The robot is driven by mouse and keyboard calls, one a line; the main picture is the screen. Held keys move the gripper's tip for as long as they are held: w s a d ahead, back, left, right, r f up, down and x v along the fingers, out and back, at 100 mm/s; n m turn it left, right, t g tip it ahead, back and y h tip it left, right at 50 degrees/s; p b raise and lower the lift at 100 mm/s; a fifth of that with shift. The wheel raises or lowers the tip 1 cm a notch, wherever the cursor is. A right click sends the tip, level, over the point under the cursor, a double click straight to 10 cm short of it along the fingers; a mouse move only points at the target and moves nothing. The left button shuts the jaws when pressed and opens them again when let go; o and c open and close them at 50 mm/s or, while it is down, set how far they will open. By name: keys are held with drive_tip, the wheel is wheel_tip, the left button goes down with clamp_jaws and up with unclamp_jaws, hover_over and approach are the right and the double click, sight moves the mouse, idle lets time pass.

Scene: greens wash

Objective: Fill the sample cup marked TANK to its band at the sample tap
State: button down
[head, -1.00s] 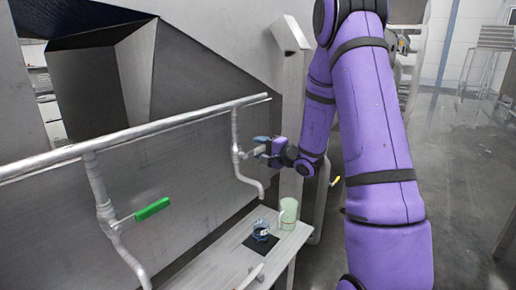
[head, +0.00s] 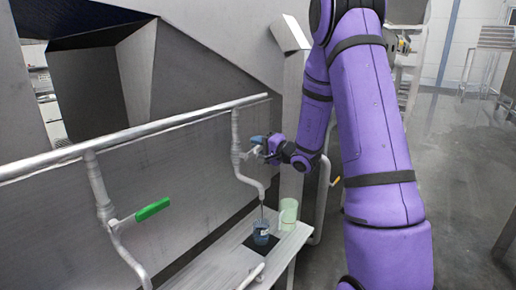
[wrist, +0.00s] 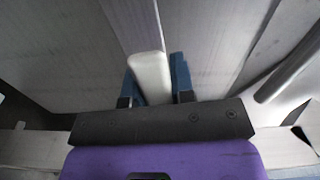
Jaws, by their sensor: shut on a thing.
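My gripper (head: 259,144) is shut on the pale lever handle of the right-hand tap (head: 236,155). In the wrist view the white handle (wrist: 150,75) sits between the two blue fingers. A thin stream runs from this tap's spout down into a clear cup (head: 261,233) below it. The cup stands upright on a black mat (head: 252,247) and holds bluish liquid. A pale label shows on the cup, but its writing and the band are too small to read, so I cannot tell the level against the band.
A pale green cup (head: 289,211) stands to the right on the same narrow shelf (head: 215,265). A second tap with a green handle (head: 152,209) is on the left. A rail (head: 140,135) runs above both taps.

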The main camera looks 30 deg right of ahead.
drive_tip(key=shift+s+a+r+n, duration=0.1)
drive_tip(key=shift+r+n, duration=0.6)
drive_tip(key=shift+n, duration=0.3)
drive_tip(key=c, duration=1)
unclamp_jaws()
drive_tip(key=shift+o, duration=0.2)
drive_tip(key=v, duration=1)
drive_tip(key=shift+s, duration=0.4)
